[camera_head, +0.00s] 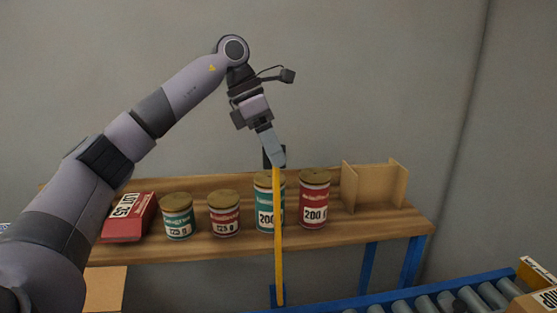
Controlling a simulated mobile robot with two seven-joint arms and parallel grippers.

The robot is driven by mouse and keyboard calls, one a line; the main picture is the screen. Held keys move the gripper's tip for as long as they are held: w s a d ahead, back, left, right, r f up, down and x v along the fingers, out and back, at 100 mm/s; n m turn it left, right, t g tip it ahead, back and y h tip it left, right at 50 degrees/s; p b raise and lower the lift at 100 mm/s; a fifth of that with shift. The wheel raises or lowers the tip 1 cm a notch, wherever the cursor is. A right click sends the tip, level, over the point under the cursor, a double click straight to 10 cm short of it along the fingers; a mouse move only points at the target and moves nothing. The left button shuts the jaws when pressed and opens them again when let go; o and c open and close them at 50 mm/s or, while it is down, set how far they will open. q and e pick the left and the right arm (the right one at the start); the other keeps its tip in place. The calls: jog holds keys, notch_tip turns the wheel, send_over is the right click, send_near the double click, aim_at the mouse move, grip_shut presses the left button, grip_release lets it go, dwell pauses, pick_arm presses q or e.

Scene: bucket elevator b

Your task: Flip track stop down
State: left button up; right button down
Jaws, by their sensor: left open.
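A thin yellow bar (278,235), which looks like the track stop, stands upright in the middle of the view. Its lower end meets a small blue bracket (273,293) beside the roller conveyor. My left gripper (275,157) points down at the top end of the bar, and its fingers overlap that end in the picture. The gripper is open; I cannot tell whether a finger touches the bar. The bar's very top is partly hidden by the fingers. My right gripper is not in view.
A roller conveyor with a blue frame (345,302) runs along the lower right, with a cardboard box (537,300) at its right end. Behind the bar, a wooden table (365,224) holds several cans, a red box (129,218) and a wooden divider (370,187).

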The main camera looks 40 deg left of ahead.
pick_arm(q)
jog(key=shift+x, duration=1.2)
jog(key=shift+w, duration=0.1)
grip_shut()
jog(key=shift+d, duration=0.15)
